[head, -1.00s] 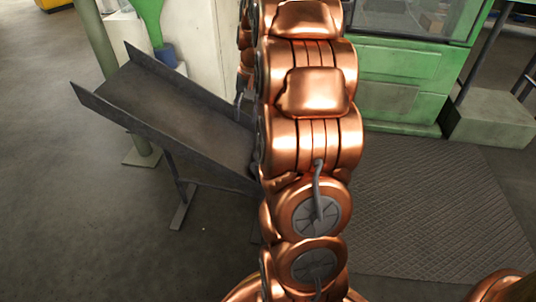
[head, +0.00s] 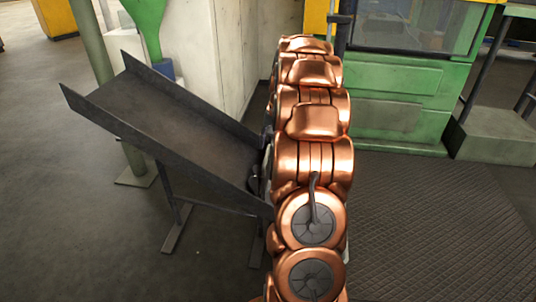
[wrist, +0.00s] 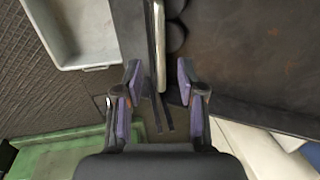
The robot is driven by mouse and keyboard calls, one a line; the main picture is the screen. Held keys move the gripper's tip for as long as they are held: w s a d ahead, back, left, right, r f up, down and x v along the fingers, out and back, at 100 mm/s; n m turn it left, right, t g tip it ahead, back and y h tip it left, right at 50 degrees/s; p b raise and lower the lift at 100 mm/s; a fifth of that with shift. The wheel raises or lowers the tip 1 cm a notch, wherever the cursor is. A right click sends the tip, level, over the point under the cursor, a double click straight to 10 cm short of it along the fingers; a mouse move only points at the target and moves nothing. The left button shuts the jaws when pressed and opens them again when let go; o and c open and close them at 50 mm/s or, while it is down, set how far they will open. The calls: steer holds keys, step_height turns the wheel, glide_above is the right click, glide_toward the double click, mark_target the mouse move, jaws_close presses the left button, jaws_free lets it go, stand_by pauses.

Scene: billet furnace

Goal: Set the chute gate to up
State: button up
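The dark metal chute (head: 165,115) slopes down to the right in the head view, and its lower end goes behind my arm. In the wrist view, the dark chute surface (wrist: 240,60) fills the upper right. A thin upright plate or bar with a pale edge (wrist: 160,45), seen nearly edge-on, stands at the chute's edge; it looks like the gate, but I cannot tell its setting. My gripper (wrist: 159,82) is open, with its purple-padded fingers on either side of the bar's line and gaps on both sides. In the head view my arm hides the gripper.
A pale grey tray (wrist: 78,35) lies left of the bar in the wrist view. A green machine (head: 400,100) stands behind my arm. A green post (head: 95,50) and a green funnel (head: 147,20) stand behind the chute. The textured floor mat (head: 430,210) at right is clear.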

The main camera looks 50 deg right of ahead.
mark_target(267, 154)
steer(key=shift+w+a+f+b, duration=0.15)
steer(key=shift+f+b, duration=0.1)
steer(key=shift+f, duration=0.55)
steer(key=shift+w+a+f+b, duration=0.1)
steer(key=shift+f+b, duration=0.1)
steer(key=shift+f, duration=0.55)
jaws_close()
